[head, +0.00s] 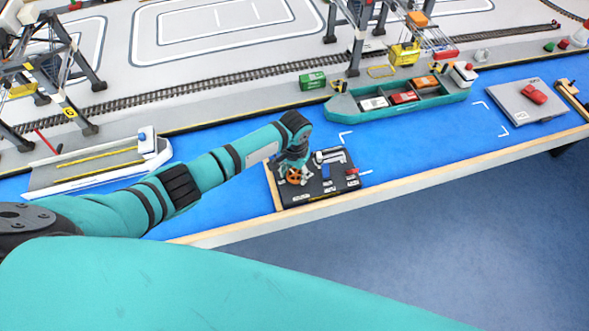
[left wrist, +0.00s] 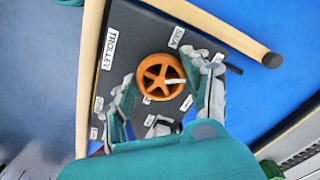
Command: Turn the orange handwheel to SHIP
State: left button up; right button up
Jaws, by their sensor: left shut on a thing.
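The orange handwheel (head: 294,179) is on the dark control panel (head: 290,194) at the table's front edge. In the left wrist view the handwheel (left wrist: 161,69) has spokes and a white pointer toward the right of the picture. My left gripper (head: 297,173) is over the panel. In the left wrist view its fingers (left wrist: 166,88) are on both sides of the wheel, shut on it. Several white labels surround the wheel. One reads TROLLEY (left wrist: 109,51); I cannot read SHIP clearly on any. My right gripper is not in view.
The panel also carries a grey lever (head: 330,156) and a red part (head: 352,171). A teal ship (head: 345,113) with containers lies behind on the blue water. A white barge (head: 100,165) lies to the left. Cranes stand farther back. Open blue surface lies right of the panel.

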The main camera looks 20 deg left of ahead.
aim_at(295, 174)
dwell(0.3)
pick_arm(q)
jog(key=o, duration=1.2)
notch_tip(295, 174, up, 12)
jog(key=shift+r, duration=0.1)
